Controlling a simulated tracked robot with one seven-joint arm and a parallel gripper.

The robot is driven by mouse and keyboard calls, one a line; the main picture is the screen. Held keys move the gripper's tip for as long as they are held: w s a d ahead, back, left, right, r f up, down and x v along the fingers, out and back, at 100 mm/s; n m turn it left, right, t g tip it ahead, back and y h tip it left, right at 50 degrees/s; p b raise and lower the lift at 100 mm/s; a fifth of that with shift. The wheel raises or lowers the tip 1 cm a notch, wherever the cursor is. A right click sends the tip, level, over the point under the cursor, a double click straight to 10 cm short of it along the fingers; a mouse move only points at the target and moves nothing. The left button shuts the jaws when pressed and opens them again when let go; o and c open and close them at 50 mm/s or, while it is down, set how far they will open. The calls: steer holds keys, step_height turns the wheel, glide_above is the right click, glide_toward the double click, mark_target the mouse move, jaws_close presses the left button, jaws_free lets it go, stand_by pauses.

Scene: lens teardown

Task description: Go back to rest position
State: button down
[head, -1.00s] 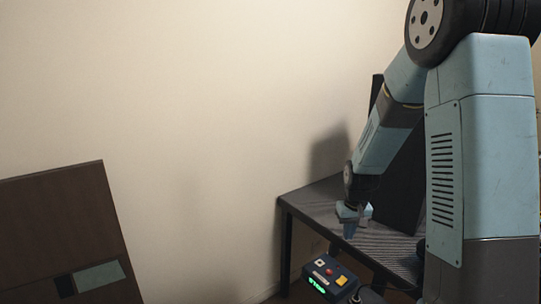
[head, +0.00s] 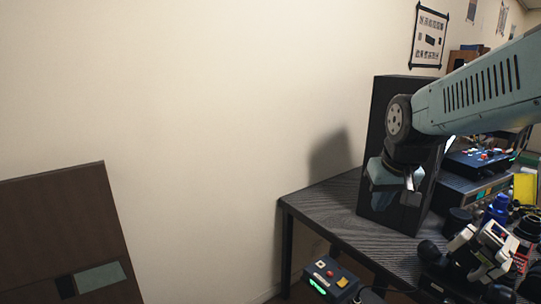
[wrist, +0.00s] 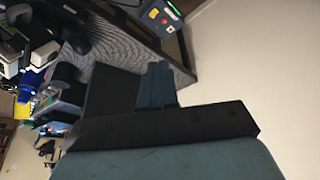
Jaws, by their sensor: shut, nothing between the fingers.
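My gripper (head: 411,198) is in front of the black upright box, above the dark table (head: 325,208). In the wrist view my gripper (wrist: 158,70) shows its two blue-grey fingers together, with nothing between them. My arm comes in from the right of the head view and bends down at the wrist. The gripper appears clear of the table top; whether it is clear of the black box cannot be told.
A tall black box (head: 376,135) stands on the table. Cameras and lens parts (head: 480,250) crowd its right side, near stacked instruments (head: 475,190). A control box (head: 330,280) with a green display sits below the table edge.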

steer(key=s+r+t, duration=0.1)
steer(key=s+r, duration=0.2)
steer(key=s, duration=0.6)
steer(key=shift+s+r, duration=0.2)
steer(key=shift+r, duration=0.15)
stand_by(0.3)
